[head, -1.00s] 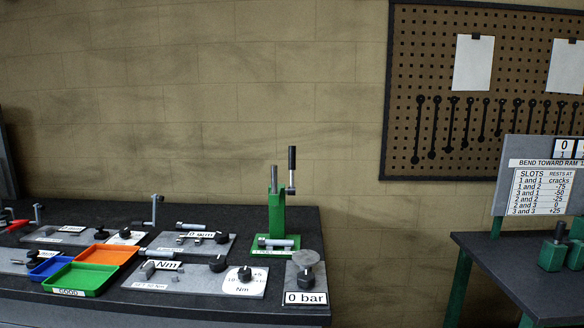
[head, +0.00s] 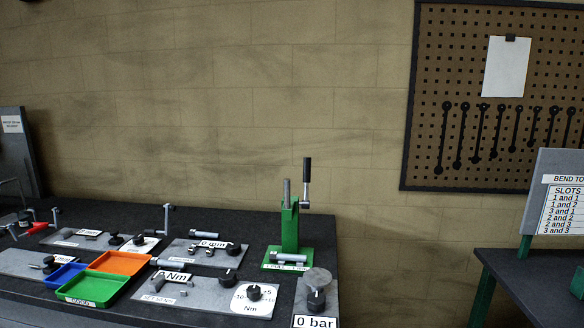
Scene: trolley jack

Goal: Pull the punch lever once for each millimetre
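A green press (head: 290,232) stands at the back right of the dark workbench. Its punch lever (head: 306,180) is an upright rod with a black grip, beside a grey post on top of the press. A metal cylinder (head: 289,258) lies at the foot of the press on a green base plate (head: 284,267) with a small label. The label is too small to read fully. Neither of my grippers shows in the head view.
Green (head: 97,287), orange (head: 120,262) and blue (head: 64,274) trays sit on the bench among metal gauge plates with knobs. A "0 bar" device (head: 316,290) is at the front right corner. Another bench (head: 535,272) with a sign board (head: 560,205) stands right, past a gap.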

